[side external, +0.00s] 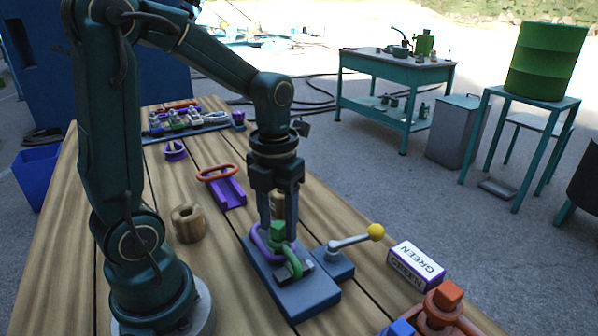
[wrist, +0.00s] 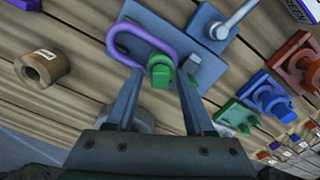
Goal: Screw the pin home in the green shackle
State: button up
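The green shackle (side external: 293,262) stands on a blue base plate (side external: 297,297) on the wooden bench, beside a purple link (side external: 258,240). The green pin's block-like head (side external: 277,231) is on top; it also shows in the wrist view (wrist: 160,72), with the purple link (wrist: 118,32) to its left. My gripper (side external: 278,226) points straight down over the head. In the wrist view, its two fingertips (wrist: 160,78) are on either side of the head, with a visible gap at each side, so it looks open. The pin's thread is hidden.
A lever with a yellow knob (side external: 376,232) stands close to the right of the plate. A box marked GREEN (side external: 415,264) and an orange fixture (side external: 441,308) lie farther right.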

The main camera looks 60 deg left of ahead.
dwell(0.4)
jog(key=shift+r, duration=2.3)
jog(key=n, duration=0.4)
jog(key=shift+n, duration=0.3)
jog(key=n, duration=0.4)
jog(key=shift+n, duration=0.3)
jog(key=n, duration=0.4)
jog(key=shift+n, duration=0.3)
jog(key=n, duration=0.4)
jog(key=shift+f, duration=0.15)
